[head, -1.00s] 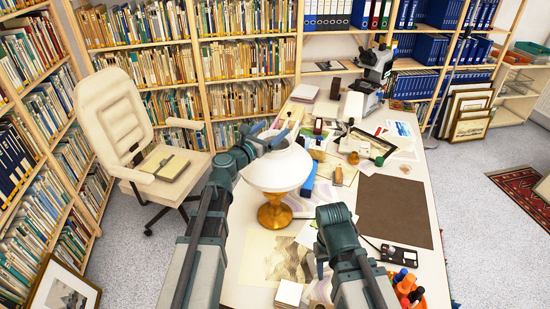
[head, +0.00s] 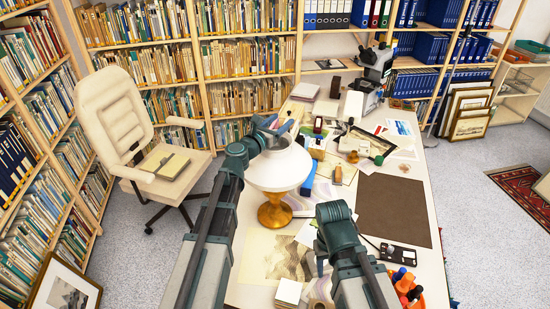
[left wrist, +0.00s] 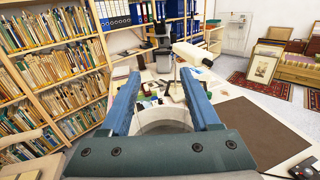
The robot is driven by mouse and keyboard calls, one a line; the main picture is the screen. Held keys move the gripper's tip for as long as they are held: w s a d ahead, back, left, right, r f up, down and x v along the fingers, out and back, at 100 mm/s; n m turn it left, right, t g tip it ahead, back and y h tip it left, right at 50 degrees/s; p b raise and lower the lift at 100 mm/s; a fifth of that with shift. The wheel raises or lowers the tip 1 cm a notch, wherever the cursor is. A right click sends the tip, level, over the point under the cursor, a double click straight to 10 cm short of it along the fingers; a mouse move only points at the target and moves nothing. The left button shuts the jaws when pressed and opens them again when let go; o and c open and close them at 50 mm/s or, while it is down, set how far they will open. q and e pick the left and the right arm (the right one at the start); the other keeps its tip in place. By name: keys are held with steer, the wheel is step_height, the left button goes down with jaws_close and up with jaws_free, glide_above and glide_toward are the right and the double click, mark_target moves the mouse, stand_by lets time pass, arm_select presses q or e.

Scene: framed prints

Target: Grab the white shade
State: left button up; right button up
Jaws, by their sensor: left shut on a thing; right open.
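The white shade (head: 279,168) is a wide glossy dome on an amber lamp base (head: 275,212), upright on the desk. My left gripper (head: 283,128) is at the top of the shade, at its far side in the head view. In the left wrist view its two blue fingers (left wrist: 161,76) stand wide apart, shut on the white shade (left wrist: 165,122), whose pale rounded top shows between them. The exact contact is partly hidden. My right gripper (head: 320,262) is open and empty, low over the desk to the right of the lamp base.
The desk (head: 250,262) carries a brown mat (head: 394,208), a microscope (head: 375,65), an orange pen holder (head: 406,290) and a small white block (head: 288,291). A cream chair (head: 115,110) stands at left. Bookshelves line the back.

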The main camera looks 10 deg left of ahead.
arm_select(q)
jaws_close()
steer(key=shift+r, duration=0.15)
